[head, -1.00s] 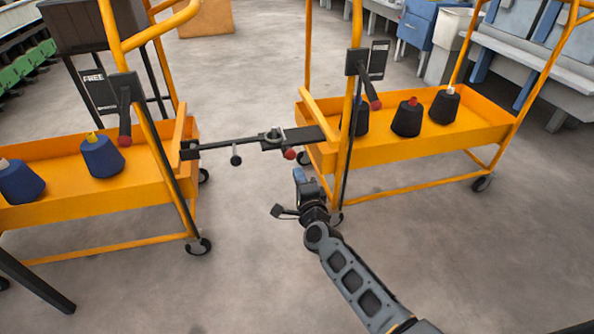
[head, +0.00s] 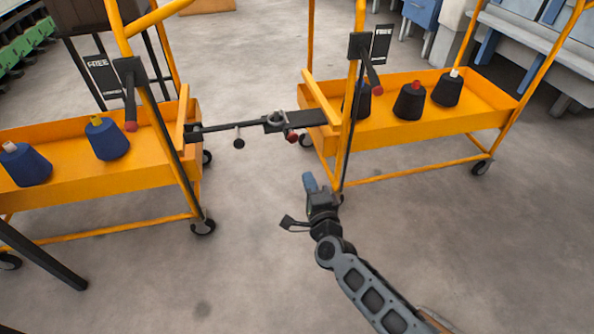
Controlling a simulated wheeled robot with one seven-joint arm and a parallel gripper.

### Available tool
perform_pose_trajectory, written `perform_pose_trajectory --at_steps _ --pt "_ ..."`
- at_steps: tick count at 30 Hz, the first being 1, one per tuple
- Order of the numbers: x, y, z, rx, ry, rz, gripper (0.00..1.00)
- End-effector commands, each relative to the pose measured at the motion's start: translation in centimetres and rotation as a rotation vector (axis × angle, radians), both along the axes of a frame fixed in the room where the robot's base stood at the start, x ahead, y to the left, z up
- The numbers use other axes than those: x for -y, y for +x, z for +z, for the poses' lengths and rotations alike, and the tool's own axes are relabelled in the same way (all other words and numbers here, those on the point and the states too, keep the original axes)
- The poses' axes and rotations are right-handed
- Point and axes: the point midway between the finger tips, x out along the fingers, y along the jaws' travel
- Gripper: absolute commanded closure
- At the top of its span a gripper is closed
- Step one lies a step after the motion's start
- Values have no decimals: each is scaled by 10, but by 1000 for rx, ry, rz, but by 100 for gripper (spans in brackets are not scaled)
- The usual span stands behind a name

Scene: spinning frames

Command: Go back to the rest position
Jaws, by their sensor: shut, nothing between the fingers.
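My gripper (head: 309,184) is in the middle of the head view, at the end of my arm, which reaches up from the lower right. Its fingers are shut and hold nothing. It appears in front of the floor, below the dark coupling bar (head: 245,126) and just left of the right cart's near post. It looks apart from both carts, though its exact distance from the right cart cannot be told.
A left orange cart (head: 110,180) carries blue yarn cones (head: 107,139). A right orange cart (head: 440,125) carries black cones (head: 409,101). The dark bar spans between them. Bare concrete floor (head: 480,260) lies at the lower right. Machines stand behind.

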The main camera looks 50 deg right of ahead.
Motion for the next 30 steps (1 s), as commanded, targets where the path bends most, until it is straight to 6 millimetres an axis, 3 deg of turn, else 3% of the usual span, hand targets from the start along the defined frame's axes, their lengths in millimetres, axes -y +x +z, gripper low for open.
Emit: perform_pose_trajectory --at_steps 9,13,23,30 --pt "-1 -1 0 -4 -4 2 100" --pt "-14 -18 -2 -42 -53 30 100" --pt "-94 -129 15 -282 -435 229 100" --pt "-144 -209 53 -437 -752 382 100"
